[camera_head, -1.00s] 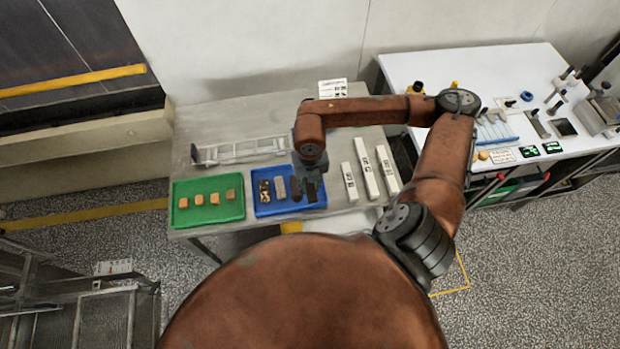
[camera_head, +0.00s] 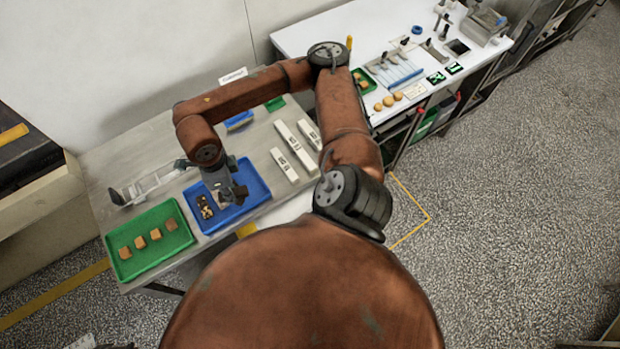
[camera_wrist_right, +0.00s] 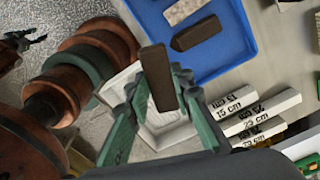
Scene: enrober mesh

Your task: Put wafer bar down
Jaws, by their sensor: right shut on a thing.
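A dark brown wafer bar (camera_wrist_right: 158,78) stands on end between the fingers of my right gripper (camera_wrist_right: 160,92) in the right wrist view. The gripper is shut on it. In the head view, my right gripper (camera_head: 228,190) is over the blue tray (camera_head: 258,185) and covers part of it. The tray also shows in the wrist view (camera_wrist_right: 232,58), where a dark bar (camera_wrist_right: 196,33) and a pale speckled bar (camera_wrist_right: 184,9) lie in it. A small dark jagged shape at the wrist view's left edge may be my left gripper; its jaws are unclear.
A green tray (camera_head: 130,262) with several tan pieces stands left of the blue tray. White length blocks (camera_head: 284,165) stand to its right, and a metal rack (camera_head: 150,186) lies behind. A white bench (camera_head: 300,38) is at the back right.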

